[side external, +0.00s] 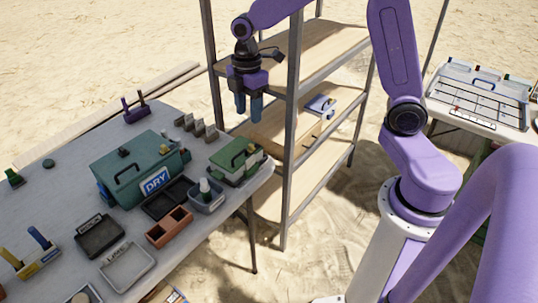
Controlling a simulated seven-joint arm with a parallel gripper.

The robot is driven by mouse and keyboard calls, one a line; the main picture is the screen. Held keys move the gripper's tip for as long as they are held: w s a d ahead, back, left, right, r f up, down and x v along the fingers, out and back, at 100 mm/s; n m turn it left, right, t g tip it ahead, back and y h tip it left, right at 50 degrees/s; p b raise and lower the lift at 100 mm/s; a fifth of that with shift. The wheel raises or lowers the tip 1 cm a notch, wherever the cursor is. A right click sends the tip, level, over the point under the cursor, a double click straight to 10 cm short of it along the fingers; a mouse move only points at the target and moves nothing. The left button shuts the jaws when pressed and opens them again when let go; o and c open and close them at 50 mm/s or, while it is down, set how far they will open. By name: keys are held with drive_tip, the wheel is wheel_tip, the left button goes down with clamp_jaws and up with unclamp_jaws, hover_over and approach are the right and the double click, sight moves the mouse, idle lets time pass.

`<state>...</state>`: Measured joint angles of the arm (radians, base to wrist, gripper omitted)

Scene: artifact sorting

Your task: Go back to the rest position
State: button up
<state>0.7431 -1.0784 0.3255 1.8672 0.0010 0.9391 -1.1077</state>
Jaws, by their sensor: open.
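My gripper (250,106) hangs pointing down in front of the shelf rack, above and beyond the far right corner of the grey table. Its two blue fingers are apart, with nothing seen between them. It touches nothing that I can see. The task names no other object.
The grey table (62,200) holds a green box labelled DRY (130,165), a smaller green-lidded box (237,160), dark trays (100,236) and a brown divided tray (169,227). The wooden shelf rack (335,40) stands close behind my gripper. Another table (478,95) stands at right.

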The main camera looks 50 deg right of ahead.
drive_tip(key=s+a+r+m, duration=0.1)
drive_tip(key=s+a, duration=0.2)
drive_tip(key=s, duration=0.4)
drive_tip(key=s+a+r+m, duration=0.1)
drive_tip(key=s+a+r, duration=0.1)
drive_tip(key=s, duration=0.6)
drive_tip(key=s+d+f+m, duration=0.1)
drive_tip(key=s+d+m, duration=0.1)
drive_tip(key=s, duration=1)
drive_tip(key=shift+d+f, duration=0.15)
